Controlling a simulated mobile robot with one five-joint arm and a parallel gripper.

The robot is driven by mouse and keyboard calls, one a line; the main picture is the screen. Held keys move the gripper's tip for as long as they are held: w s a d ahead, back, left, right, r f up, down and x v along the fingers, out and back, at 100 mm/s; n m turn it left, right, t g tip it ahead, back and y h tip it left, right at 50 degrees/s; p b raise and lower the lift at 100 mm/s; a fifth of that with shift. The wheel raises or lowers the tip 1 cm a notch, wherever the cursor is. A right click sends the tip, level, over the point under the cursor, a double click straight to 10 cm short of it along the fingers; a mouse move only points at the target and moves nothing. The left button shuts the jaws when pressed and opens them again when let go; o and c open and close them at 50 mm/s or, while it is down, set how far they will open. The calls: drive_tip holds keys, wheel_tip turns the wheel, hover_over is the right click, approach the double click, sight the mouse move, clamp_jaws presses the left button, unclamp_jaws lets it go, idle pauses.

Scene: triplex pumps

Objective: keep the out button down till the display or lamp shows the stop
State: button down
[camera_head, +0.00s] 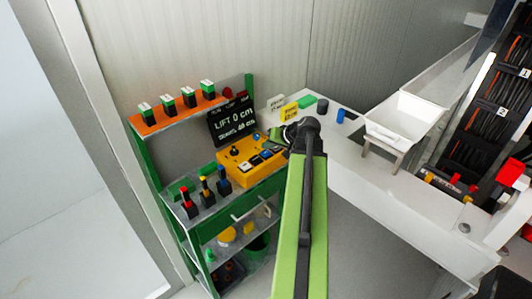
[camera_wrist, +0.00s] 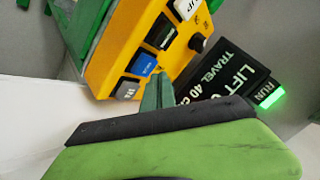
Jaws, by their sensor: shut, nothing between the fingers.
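The yellow control box (camera_head: 240,160) stands on the green shelf unit; it also shows in the wrist view (camera_wrist: 108,50). Its face carries a white UP button (camera_wrist: 186,9), a black button (camera_wrist: 162,34), a blue button (camera_wrist: 143,64) and a grey button (camera_wrist: 127,90). I cannot read which is the out button. The black display (camera_head: 232,122) reads LIFT 0 CM and TRAVEL 40 CM. A RUN label (camera_wrist: 266,88) has a bright green light beside it. My gripper (camera_wrist: 158,78) is shut and empty, its tip beside the blue button; contact is unclear.
Several switches stand on the orange shelf (camera_head: 185,112) and more on the shelf below. A white bench (camera_head: 375,170) holds a white tray (camera_head: 405,118), a blue cylinder (camera_head: 341,116) and small signs. Cabling fills the right side.

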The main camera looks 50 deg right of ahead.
sight(268, 153)
drive_tip(key=shift+f, duration=0.1)
idle(0.7)
drive_tip(key=shift+f+b, duration=0.3)
drive_tip(key=shift+b, duration=0.1)
drive_tip(key=shift+f+b, duration=0.55)
idle(0.5)
drive_tip(key=shift+r, duration=0.2)
idle(4.0)
drive_tip(key=shift+r+p, duration=0.8)
drive_tip(key=shift+p, duration=0.2)
wheel_tip(268, 153, up, 5)
drive_tip(key=p, duration=0.5)
drive_tip(key=shift+r, duration=0.1)
